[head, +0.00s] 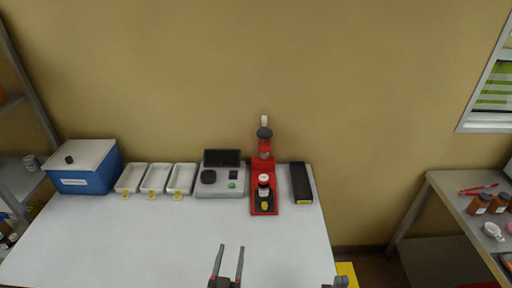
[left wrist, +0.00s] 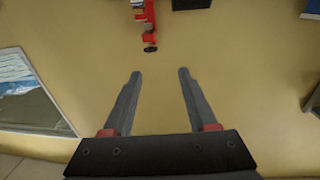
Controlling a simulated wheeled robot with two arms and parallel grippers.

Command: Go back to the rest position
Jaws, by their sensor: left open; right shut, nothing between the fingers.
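My left gripper (head: 230,250) is at the lower middle of the head view, over the front of the white table (head: 140,230). Its two fingers are apart with nothing between them. In the left wrist view the open fingers (left wrist: 159,75) point at the bare yellow wall. My right gripper (head: 338,282) only just shows at the bottom edge of the head view, by the table's right corner. It is shut, and most of it is out of frame.
Along the table's back stand a blue box (head: 85,168), several white trays (head: 155,178), a grey instrument (head: 222,178), a red stand (head: 264,195) holding a bottle (head: 264,180), and a black case (head: 301,183). A side shelf (head: 455,205) is at right. The table's front is clear.

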